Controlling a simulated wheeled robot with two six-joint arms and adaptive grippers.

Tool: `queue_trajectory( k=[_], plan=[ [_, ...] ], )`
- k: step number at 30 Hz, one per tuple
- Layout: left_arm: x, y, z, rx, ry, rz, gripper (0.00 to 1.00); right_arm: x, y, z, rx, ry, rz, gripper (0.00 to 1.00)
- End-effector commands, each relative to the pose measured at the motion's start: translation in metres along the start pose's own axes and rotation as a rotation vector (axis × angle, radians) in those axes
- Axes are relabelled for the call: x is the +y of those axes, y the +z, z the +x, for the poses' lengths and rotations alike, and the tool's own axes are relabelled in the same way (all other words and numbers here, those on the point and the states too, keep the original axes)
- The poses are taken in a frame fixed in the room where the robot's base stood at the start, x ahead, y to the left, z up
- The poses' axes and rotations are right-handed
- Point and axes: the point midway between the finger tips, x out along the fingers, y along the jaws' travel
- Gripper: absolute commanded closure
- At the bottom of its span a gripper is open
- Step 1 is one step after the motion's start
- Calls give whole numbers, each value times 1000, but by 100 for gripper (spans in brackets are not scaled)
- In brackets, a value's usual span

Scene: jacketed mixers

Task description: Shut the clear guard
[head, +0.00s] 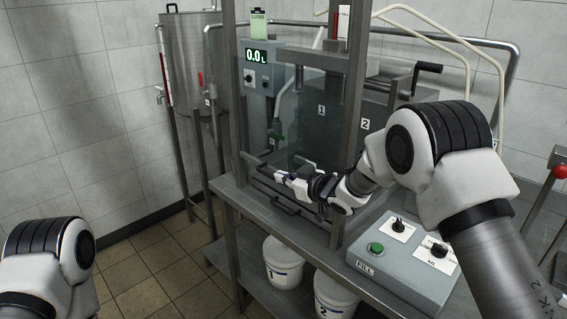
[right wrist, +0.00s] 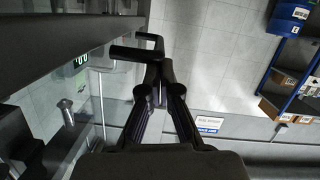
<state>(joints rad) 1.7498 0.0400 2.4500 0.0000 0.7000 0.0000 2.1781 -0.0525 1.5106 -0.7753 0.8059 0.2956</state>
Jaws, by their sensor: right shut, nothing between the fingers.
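The clear guard (head: 305,140) is a smoky see-through panel between the upright metal posts of a frame in the head view. Its lower edge is partly hidden by my right gripper. My right gripper (head: 279,175) is shut and empty, low in front of the guard, with its fingers pointing left. In the right wrist view, the closed fingertips (right wrist: 158,68) are right by a dark bar handle (right wrist: 138,52); I cannot tell whether they touch it. Only part of my left arm shows at the lower left; its gripper is out of view.
A grey control box (head: 400,262) with a green button and two knobs stands on the bench at right. White buckets (head: 283,262) sit on the lower shelf. A steel tank (head: 190,60) stands behind at left. The tiled floor at left is clear.

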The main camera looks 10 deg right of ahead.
Motion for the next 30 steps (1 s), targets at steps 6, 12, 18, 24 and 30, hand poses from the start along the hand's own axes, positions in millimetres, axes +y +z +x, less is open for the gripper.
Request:
queue_trajectory(
  k=[6, 12, 18, 24, 30],
  plan=[
    [0, 0, 35, 0, 0, 0, 35, -12, 59, 14, -3, -1, 2, 100],
    [0, 0, 46, 0, 0, 0, 35, -15, 80, 20, -2, 0, 1, 100],
    [0, 0, 48, 0, 0, 0, 35, -17, 86, 21, -3, 0, 2, 100],
    [0, 0, 47, 0, 0, 0, 35, -17, 88, 21, -7, -1, 3, 100],
    [0, 0, 45, 0, 0, 0, 35, -18, 86, 20, -10, -2, 3, 100]
  ],
)
